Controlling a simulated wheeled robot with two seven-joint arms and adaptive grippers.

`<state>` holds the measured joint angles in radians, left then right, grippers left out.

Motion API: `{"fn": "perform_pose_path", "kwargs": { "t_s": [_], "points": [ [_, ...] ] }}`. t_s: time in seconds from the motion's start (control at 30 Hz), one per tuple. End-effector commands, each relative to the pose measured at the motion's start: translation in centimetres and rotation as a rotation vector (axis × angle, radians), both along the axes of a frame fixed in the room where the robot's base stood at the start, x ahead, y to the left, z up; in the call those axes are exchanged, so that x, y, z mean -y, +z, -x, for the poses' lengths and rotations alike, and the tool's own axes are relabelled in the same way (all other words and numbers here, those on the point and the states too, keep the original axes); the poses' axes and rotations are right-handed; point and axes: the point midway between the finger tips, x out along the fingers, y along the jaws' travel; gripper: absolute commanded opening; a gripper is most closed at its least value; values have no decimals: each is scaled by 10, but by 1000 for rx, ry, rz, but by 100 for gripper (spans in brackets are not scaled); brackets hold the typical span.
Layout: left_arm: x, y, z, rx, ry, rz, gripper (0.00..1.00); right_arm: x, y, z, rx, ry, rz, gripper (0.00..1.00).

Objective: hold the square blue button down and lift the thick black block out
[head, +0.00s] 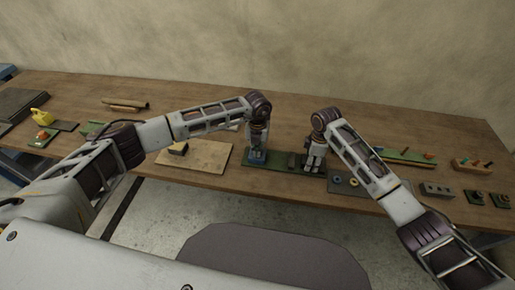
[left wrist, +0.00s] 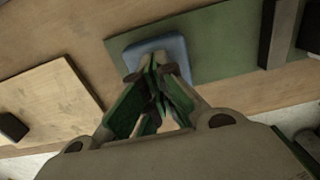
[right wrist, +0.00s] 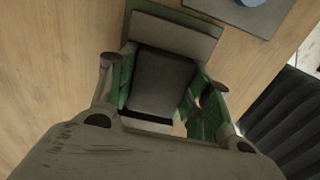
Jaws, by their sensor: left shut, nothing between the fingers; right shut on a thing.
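The square blue button (left wrist: 172,48) sits on a green board (left wrist: 225,45); in the head view the button (head: 257,156) is mostly under my left gripper. My left gripper (left wrist: 155,68) is shut and empty, its fingertips at the button's face. Whether the button is pressed in cannot be told. My right gripper (right wrist: 160,80) is shut on a thick black block (right wrist: 162,80), with one green-padded finger on each side. In the head view my right gripper (head: 314,167) is over the right part of the same board. Whether the block is clear of its seat cannot be told.
A pale wooden board (head: 205,158) with a small dark block lies left of the green board. A dark plate with round parts (head: 345,182) lies close to my right gripper. A grey block with holes (head: 437,189) stands further right. The table's front edge is close.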

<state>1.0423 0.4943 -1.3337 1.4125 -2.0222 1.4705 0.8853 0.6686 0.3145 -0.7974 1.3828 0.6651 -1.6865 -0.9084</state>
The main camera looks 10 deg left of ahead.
Motion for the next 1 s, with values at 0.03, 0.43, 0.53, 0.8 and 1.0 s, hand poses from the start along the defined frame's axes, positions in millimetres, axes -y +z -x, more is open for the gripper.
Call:
{"fn": "perform_pose_path", "kwargs": {
  "t_s": [0.03, 0.43, 0.53, 0.8, 1.0],
  "points": [
    [0, -3, 2, -4, -1, -1, 0, 0, 1, 0, 1, 0, 0, 21],
    [0, -3, 2, -5, -1, -1, 0, 0, 11, 0, 1, 0, -1, 21],
    [0, -3, 2, -5, -1, -1, 0, 0, 14, 0, 1, 0, -1, 21],
    [0, -3, 2, -5, -1, -2, 0, 0, 22, 0, 0, 0, 0, 21],
    [0, -3, 2, -6, -1, -2, 0, 0, 28, 0, 2, 1, -1, 21]
  ]
}}
